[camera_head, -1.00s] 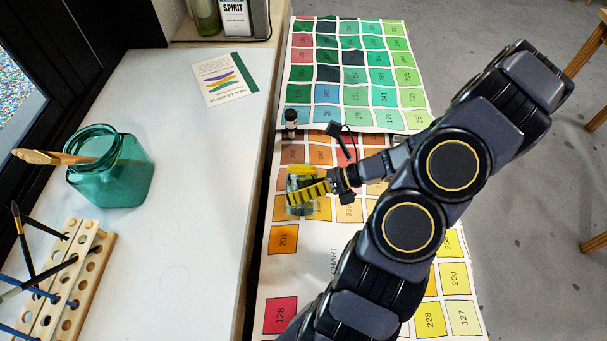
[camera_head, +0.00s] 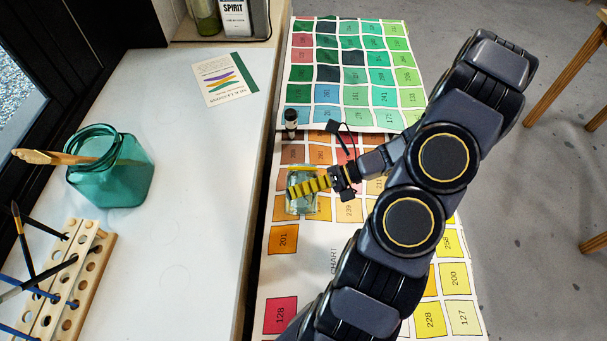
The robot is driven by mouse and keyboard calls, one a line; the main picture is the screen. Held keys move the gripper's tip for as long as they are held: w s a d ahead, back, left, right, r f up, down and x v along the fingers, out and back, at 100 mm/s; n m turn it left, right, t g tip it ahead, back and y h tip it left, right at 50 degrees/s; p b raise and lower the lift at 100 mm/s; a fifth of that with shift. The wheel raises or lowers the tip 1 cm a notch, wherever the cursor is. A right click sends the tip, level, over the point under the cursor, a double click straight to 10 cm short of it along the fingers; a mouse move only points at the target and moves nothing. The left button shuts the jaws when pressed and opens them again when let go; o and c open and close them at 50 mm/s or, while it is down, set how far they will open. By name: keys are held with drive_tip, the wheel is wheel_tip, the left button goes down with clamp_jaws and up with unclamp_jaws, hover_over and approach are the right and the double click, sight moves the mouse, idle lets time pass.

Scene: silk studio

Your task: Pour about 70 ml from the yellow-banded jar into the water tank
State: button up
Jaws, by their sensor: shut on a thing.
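A small clear glass jar (camera_head: 302,205) is at my gripper (camera_head: 309,187), over the colour chart. The gripper's yellow-and-black striped finger lies across the jar and hides part of it, and the gripper is shut on it. A thin yellow edge shows at the jar's far side. Its fill level and exact tilt are too small to tell. A teal glass vessel (camera_head: 118,183), perhaps the water tank, stands on the white counter at the left, well apart from the jar.
A wooden rack (camera_head: 75,285) with brushes stands on the counter (camera_head: 185,200) at lower left. A printed card (camera_head: 226,78) lies farther back. A small dark-capped bottle (camera_head: 290,122) stands just beyond the jar. The middle of the counter is clear.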

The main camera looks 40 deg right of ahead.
drive_tip(key=shift+r, duration=0.25)
drive_tip(key=shift+f+m, duration=0.1)
drive_tip(key=shift+m, duration=0.2)
drive_tip(key=shift+f+y, duration=0.3)
drive_tip(key=shift+f, duration=0.1)
drive_tip(key=shift+f+m+g, duration=0.3)
drive_tip(key=shift+f+m, duration=0.2)
drive_tip(key=shift+f, duration=0.05)
drive_tip(key=shift+w+d+r+m+y, duration=0.2)
drive_tip(key=shift+r+m+y, duration=0.1)
drive_tip(key=shift+r+y, duration=0.15)
idle(0.5)
drive_tip(key=shift+r+m, duration=0.4)
drive_tip(key=shift+r, duration=0.3)
drive_tip(key=shift+s+a, duration=0.1)
